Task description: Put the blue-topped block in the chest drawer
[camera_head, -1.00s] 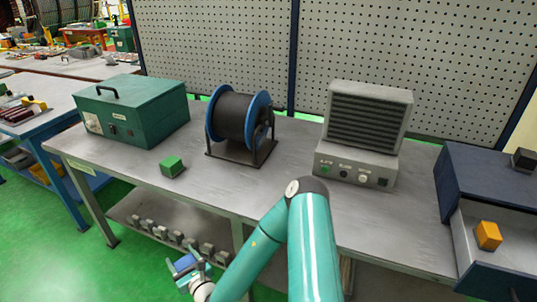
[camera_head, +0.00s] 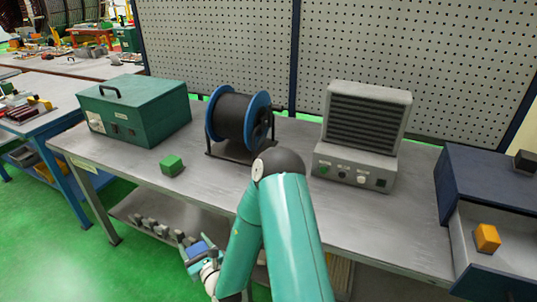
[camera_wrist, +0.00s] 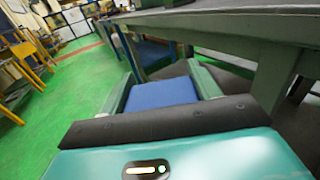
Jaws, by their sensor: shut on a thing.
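The blue-topped block (camera_wrist: 162,95) sits between the two fingers of my gripper (camera_wrist: 160,88) in the wrist view. My gripper is shut on it, and only its blue face shows clearly. In the head view the block (camera_head: 199,250) is a small blue patch at my gripper (camera_head: 194,256), in front of the bench and around the height of its lower shelf. The navy chest (camera_head: 490,172) stands at the right end of the bench. Its drawer (camera_head: 470,280) is pulled out and holds an orange block (camera_head: 486,238) toward its left side.
A green block (camera_head: 172,165), a green box (camera_head: 135,110), a cable spool (camera_head: 238,120) and a grey vented unit (camera_head: 362,130) stand on the bench (camera_head: 395,220). Several small grey parts line the lower shelf. Bench space before the grey unit is clear.

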